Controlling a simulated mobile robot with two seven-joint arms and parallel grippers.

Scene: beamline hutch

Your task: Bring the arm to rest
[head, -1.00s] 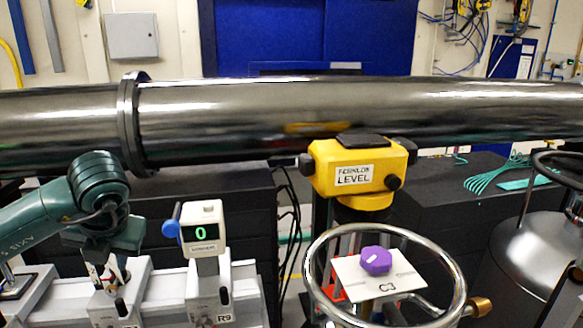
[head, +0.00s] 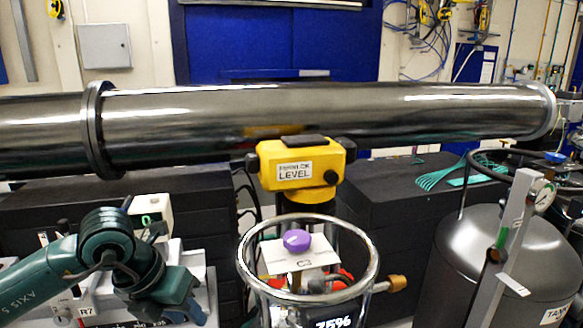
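My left arm comes in from the lower left of the head view. My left gripper (head: 186,308) points down over the pale bench equipment at the bottom. Its fingertips are hard to make out, so I cannot tell whether it is open or shut, and I see nothing held in it. My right gripper is not in view.
A small display box (head: 150,214) stands just behind my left arm, partly covered by it. A yellow level (head: 295,165) stands below the long steel pipe (head: 330,113). A grey tank (head: 480,250) stands right.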

